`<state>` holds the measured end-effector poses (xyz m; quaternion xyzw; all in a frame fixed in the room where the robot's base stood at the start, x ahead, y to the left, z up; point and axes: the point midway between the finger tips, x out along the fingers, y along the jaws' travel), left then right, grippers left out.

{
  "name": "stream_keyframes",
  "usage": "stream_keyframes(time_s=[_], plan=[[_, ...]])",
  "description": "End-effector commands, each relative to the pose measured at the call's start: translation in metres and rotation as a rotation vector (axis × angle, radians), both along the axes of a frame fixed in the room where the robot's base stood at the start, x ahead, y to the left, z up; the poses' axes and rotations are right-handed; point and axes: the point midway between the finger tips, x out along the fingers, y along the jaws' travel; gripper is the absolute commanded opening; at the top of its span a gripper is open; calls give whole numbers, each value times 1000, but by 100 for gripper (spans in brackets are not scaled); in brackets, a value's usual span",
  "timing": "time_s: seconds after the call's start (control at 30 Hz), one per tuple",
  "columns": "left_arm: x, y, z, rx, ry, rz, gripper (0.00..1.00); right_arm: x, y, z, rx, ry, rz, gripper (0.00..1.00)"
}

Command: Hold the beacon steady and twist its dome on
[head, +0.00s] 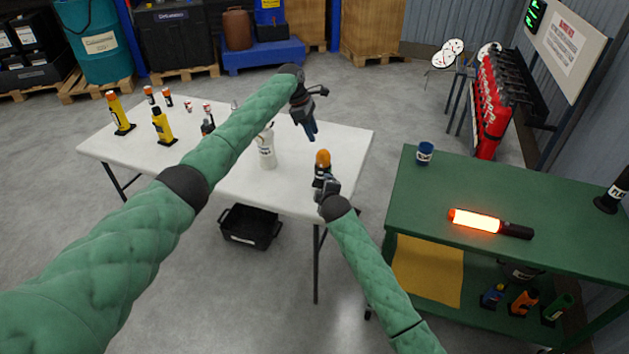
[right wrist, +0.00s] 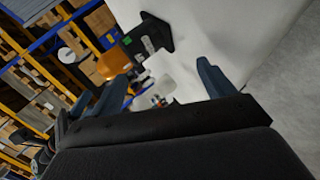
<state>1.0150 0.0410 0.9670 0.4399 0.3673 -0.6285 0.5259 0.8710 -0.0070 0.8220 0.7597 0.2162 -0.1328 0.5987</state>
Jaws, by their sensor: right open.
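The beacon has a dark body (right wrist: 149,38) and an orange dome (head: 323,157), and it stands upright near the right end of the white table (head: 225,183). The dome also shows in the right wrist view (right wrist: 113,63), at the end of the body; I cannot tell how firmly it sits. My right gripper (head: 325,187) is open just on the near side of the beacon, partly hiding its lower part. In the right wrist view the beacon appears ahead, between the spread fingers, apart from them. My left gripper (head: 311,131) hangs above the table behind the beacon, pointing down; its finger gap is unclear.
A white bottle (head: 266,149) stands left of the beacon. Yellow devices (head: 163,126) and small parts stand at the table's left. The green cart (head: 425,200) at right carries a blue cup (head: 425,153) and a glowing baton (head: 475,221). A black crate (head: 250,227) lies below the table.

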Motion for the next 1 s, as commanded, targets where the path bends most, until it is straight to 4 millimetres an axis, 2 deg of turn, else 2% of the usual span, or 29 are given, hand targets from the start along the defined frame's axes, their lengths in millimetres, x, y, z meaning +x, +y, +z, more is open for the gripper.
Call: stream_keyframes(time_s=[0.1,0.3,0.5,0.6,0.8,1.0], plan=[[0,0,0,0,0,0,36,21,18,-4,-290,-10,73,81],[0,0,0,0,0,0,36,45,34,-14,-796,5,184,81],[0,0,0,0,0,0,36,61,38,-19,-1261,59,267,81],[0,0,0,0,0,0,36,67,37,-19,-1430,87,292,81],[0,0,0,0,0,0,36,72,36,-16,-1607,122,315,81],[0,0,0,0,0,0,36,85,30,-21,-1632,129,318,81]])
